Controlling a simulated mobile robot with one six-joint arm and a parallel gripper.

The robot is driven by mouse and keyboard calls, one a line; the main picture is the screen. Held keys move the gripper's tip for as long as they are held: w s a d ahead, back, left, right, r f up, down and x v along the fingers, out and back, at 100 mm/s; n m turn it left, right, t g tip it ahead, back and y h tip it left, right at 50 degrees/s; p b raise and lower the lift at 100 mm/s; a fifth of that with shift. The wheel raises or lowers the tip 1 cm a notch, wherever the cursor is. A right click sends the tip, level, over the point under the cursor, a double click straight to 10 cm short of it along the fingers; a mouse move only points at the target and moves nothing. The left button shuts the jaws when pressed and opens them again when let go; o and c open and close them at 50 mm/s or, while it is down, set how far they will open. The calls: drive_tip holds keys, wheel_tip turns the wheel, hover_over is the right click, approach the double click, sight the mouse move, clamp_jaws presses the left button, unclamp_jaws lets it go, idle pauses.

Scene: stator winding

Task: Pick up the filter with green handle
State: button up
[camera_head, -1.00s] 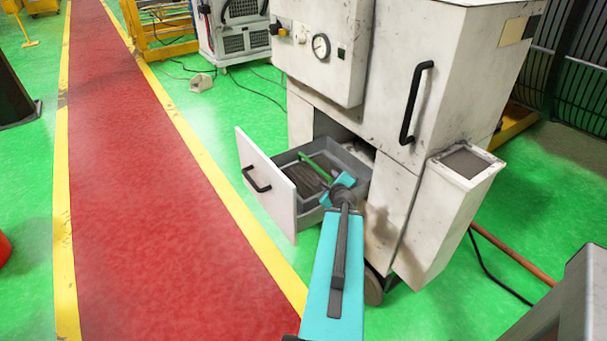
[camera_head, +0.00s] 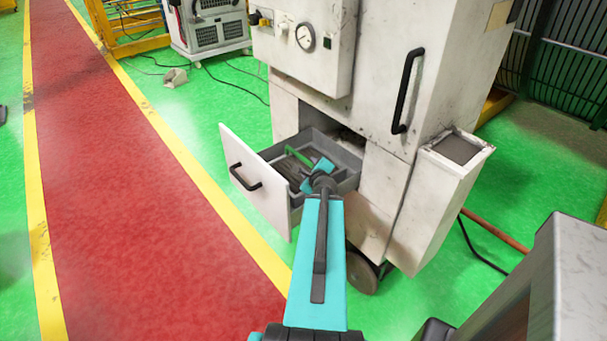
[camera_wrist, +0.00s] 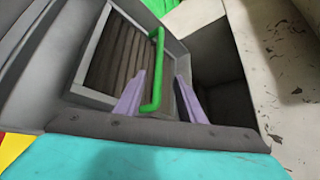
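The filter (camera_wrist: 112,60) is a dark ribbed panel in a grey frame with a green handle (camera_wrist: 158,75). It lies in the open drawer (camera_head: 349,181) of the white machine; in the head view its green handle (camera_head: 298,156) shows just left of my arm's end. My gripper (camera_wrist: 160,92) shows two pale purple fingers in the wrist view, spread apart. The near end of the green handle appears between them, with gaps visible on both sides. I cannot tell whether the fingers touch the handle. In the head view my arm's end hides part of the drawer.
The white machine (camera_head: 385,60) stands over the drawer, with a black door handle (camera_head: 407,92) above. The drawer's white front (camera_head: 262,190) with its black pull stands out toward the red walkway (camera_head: 120,200). A side bin (camera_head: 440,195) is on the right.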

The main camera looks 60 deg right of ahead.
sight(304, 161)
drive_tip(key=shift+b+x, duration=1.35)
drive_tip(key=shift+x, duration=0.05)
drive_tip(key=shift+w+d+f, duration=0.3)
drive_tip(key=shift+w+d, duration=0.1)
drive_tip(key=shift+p+x, duration=0.4)
drive_tip(key=shift+x, duration=1.7)
drive_tip(key=shift+w+f, duration=0.1)
drive_tip(key=shift+p+x, duration=0.45)
drive_tip(key=shift+x, duration=2.05)
drive_tip(key=shift+a, duration=0.1)
drive_tip(key=shift+c, duration=0.2)
clamp_jaws()
